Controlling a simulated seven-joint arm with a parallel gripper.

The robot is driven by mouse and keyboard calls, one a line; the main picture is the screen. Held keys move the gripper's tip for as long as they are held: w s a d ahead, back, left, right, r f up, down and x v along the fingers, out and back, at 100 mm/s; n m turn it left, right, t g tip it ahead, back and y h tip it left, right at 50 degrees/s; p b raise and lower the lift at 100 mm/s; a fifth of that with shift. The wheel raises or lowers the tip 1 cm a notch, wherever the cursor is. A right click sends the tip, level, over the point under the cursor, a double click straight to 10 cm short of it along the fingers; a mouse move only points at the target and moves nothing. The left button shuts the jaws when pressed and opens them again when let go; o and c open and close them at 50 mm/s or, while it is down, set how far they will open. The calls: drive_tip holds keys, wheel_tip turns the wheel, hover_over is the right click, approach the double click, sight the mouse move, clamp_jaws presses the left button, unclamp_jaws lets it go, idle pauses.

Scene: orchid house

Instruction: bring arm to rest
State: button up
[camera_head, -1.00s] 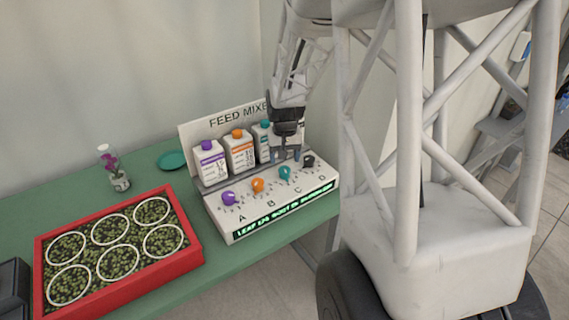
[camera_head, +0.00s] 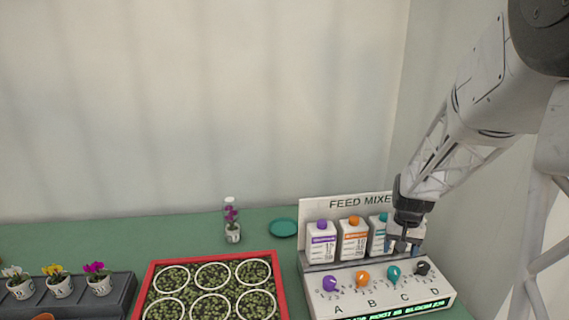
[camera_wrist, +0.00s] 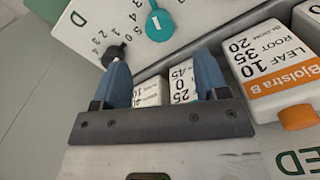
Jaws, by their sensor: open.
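My gripper (camera_head: 403,246) hangs over the right part of the feed mixer (camera_head: 318,292), behind the teal knob C (camera_head: 393,273) and the black knob D (camera_head: 423,268). In the wrist view its two blue fingers (camera_wrist: 163,76) are apart with nothing held between them. The teal knob (camera_wrist: 160,24) and the black knob (camera_wrist: 113,54) lie beyond the fingertips there. Purple knob A (camera_head: 330,284) and orange knob B (camera_head: 362,279) are to the left. My arm comes in from the upper right and partly hides the sign and the teal-capped carton (camera_head: 377,236).
Purple-capped (camera_head: 321,240) and orange-capped (camera_head: 354,238) cartons stand behind the knobs, close to my gripper.

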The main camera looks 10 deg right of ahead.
drive_tip(key=s+a+r+n+t, duration=0.1)
drive_tip(key=s+a+r, duration=0.4)
drive_tip(key=a+r, duration=0.15)
drive_tip(key=s+a+r+n, duration=0.1)
drive_tip(key=s+a+r, duration=0.4)
drive_tip(key=a, duration=0.3)
drive_tip(key=s+a+r+n, duration=0.1)
drive_tip(key=s+a+r, duration=0.1)
drive_tip(key=s+a, duration=0.2)
drive_tip(key=s+a+r+n+t, duration=0.1)
drive_tip(key=s+a, duration=0.4)
drive_tip(key=s, duration=0.6)
drive_tip(key=shift+a+r+n+t, duration=0.25)
drive_tip(key=shift+r+n+t, duration=0.05)
drive_tip(key=shift+r+n, duration=0.2)
